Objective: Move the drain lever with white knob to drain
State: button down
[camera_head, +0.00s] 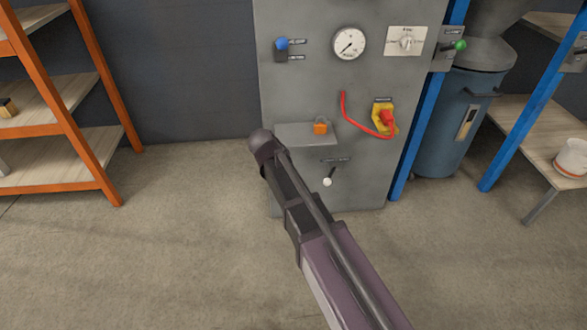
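The drain lever (331,172) is a short dark rod low on the front of a grey cabinet (300,105). Its white knob (327,182) is at the lower end, so the lever points down and slightly left. A small dark label (336,160) sits just above it, too small to read. My arm reaches up from the bottom right, and its rounded dark joint is left of the lever, in front of the cabinet's lower left edge. My gripper's fingers do not show.
Above are a blue-knobbed lever (281,45), a gauge (348,43), a dial (406,42) and a red switch (387,117) with a red cable. A small ledge (290,132) holds an orange item (320,127). Orange shelving (95,75) stands left; the floor between is clear.

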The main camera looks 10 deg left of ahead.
aim_at(329, 177)
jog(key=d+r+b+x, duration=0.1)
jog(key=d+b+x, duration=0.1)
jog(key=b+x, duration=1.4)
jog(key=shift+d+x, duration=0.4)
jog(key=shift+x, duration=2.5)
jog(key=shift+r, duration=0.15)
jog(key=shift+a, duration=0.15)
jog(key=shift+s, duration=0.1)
